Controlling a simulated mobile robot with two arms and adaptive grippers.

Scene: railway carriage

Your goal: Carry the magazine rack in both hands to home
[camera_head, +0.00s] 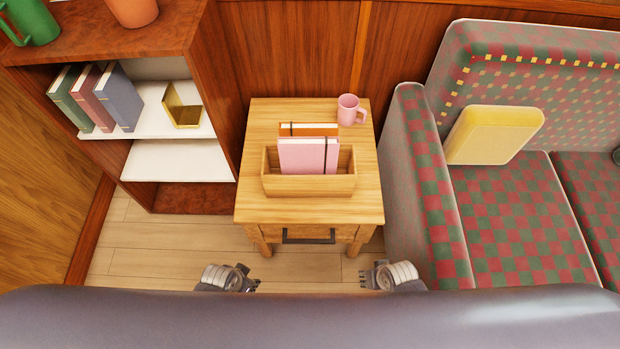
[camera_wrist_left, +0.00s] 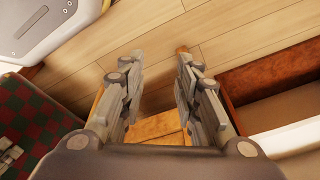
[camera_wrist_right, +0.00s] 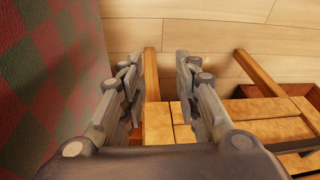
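The magazine rack (camera_head: 310,186) is a light wooden open box on the wooden side table (camera_head: 355,208). A pink notebook (camera_head: 308,157) with a dark band and an orange one (camera_head: 308,129) behind it stand upright in it. My left gripper (camera_head: 250,279) and my right gripper (camera_head: 366,277) are in front of the table, apart from the rack and empty. In the left wrist view the fingers (camera_wrist_left: 158,68) are spread open. In the right wrist view the fingers (camera_wrist_right: 158,68) are also spread. The rack is not clearly seen in either wrist view.
A pink mug (camera_head: 349,110) stands at the table's back right corner. A bookcase (camera_head: 180,160) with books and a gold holder is on the left. A checked seat (camera_head: 510,205) with a yellow cushion (camera_head: 493,134) is on the right. Bare floor (camera_head: 150,248) shows front left.

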